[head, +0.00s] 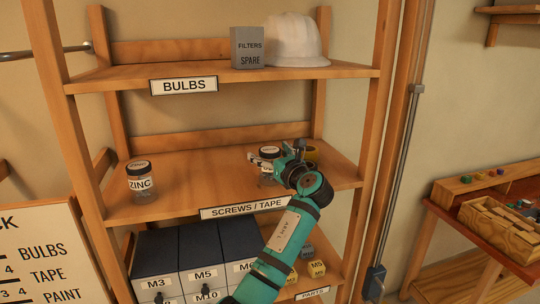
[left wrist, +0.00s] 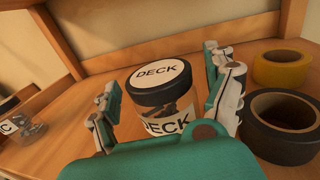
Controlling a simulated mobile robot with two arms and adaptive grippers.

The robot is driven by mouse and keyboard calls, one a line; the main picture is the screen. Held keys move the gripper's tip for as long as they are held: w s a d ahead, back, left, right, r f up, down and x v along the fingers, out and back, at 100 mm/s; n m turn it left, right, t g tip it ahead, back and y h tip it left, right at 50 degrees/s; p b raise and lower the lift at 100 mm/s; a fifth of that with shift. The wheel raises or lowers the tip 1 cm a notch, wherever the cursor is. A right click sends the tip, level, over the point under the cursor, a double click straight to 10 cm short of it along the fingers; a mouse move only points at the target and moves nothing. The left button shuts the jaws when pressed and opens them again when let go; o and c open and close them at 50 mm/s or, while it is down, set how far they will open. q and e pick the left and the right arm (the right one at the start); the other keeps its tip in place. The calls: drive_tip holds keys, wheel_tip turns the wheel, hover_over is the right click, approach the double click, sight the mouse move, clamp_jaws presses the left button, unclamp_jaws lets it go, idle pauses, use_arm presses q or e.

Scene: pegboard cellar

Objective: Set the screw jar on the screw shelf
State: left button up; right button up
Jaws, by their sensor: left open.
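A glass screw jar with a black-rimmed lid, marked DECK (left wrist: 168,124), stands upright on the wooden shelf labelled SCREWS / TAPE (head: 205,170). In the head view the jar (head: 267,178) is partly hidden by my left gripper (head: 283,158). In the left wrist view my left gripper (left wrist: 164,74) is open, with one finger on each side of the jar; I cannot tell whether either touches it. A second jar, marked ZINC (head: 141,184), stands at the shelf's left end. My right gripper does not show.
A yellow tape roll (left wrist: 282,68) and a black tape roll (left wrist: 286,125) lie right of the DECK jar. The BULBS shelf (head: 130,76) above holds a grey filter box (head: 247,47) and white helmet (head: 296,42). Dark drawers (head: 205,255) stand below. The shelf's middle is clear.

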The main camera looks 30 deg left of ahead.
use_arm(q)
drive_tip(key=shift+s+d+f+b, duration=0.1)
drive_tip(key=shift+s+d+b, duration=0.05)
drive_tip(key=shift+d+b, duration=0.15)
drive_tip(key=b+v, duration=0.5)
drive_tip(key=v, duration=0.6)
drive_tip(key=shift+s+d, duration=0.1)
drive_tip(key=shift+d, duration=0.05)
